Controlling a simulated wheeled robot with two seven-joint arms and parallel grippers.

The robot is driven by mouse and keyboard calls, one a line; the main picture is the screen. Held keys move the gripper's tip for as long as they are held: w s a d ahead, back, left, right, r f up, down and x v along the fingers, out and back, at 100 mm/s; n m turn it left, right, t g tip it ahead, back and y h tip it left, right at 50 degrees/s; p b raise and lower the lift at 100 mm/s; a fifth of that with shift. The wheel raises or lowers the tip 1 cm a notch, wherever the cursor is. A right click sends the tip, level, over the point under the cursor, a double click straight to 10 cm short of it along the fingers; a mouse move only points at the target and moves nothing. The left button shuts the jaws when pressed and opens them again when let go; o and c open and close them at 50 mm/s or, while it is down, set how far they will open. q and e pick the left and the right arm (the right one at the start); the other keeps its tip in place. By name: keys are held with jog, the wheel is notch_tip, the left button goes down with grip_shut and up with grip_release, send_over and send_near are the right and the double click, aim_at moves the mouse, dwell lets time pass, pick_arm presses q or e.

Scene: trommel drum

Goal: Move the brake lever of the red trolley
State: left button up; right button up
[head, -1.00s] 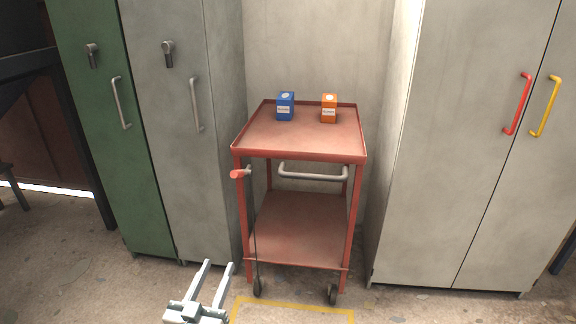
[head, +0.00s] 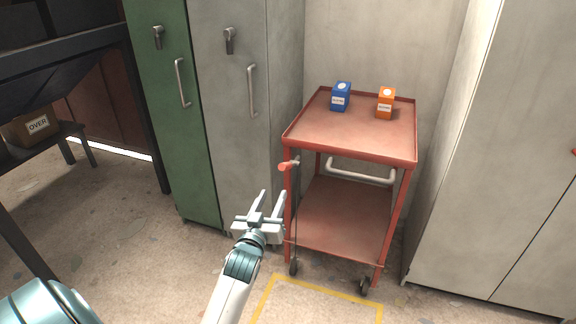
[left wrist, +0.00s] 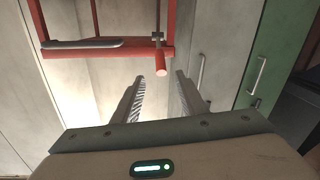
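The red trolley (head: 350,140) stands between the cabinets, with a grey push handle (head: 360,174) on its front. Its brake lever has a red grip (head: 287,166) and sits at the trolley's front left corner post, under the tray. In the left wrist view the red grip (left wrist: 160,66) shows ahead, above and between the fingertips. My left gripper (head: 273,194) is open and empty, below and a little left of the lever, apart from it. It also shows open in the left wrist view (left wrist: 159,77). My right gripper is not in view.
A blue box (head: 341,97) and an orange box (head: 386,103) stand on the trolley's top tray. Green (head: 172,120) and grey (head: 235,130) lockers stand to the left, a pale cabinet (head: 495,180) to the right. A yellow floor outline (head: 325,288) lies in front.

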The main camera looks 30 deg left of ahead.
aim_at(287, 165)
pick_arm(q)
jog(key=p+x, duration=0.1)
jog(key=x, duration=1.6)
jog(key=shift+r, duration=0.1)
grip_shut()
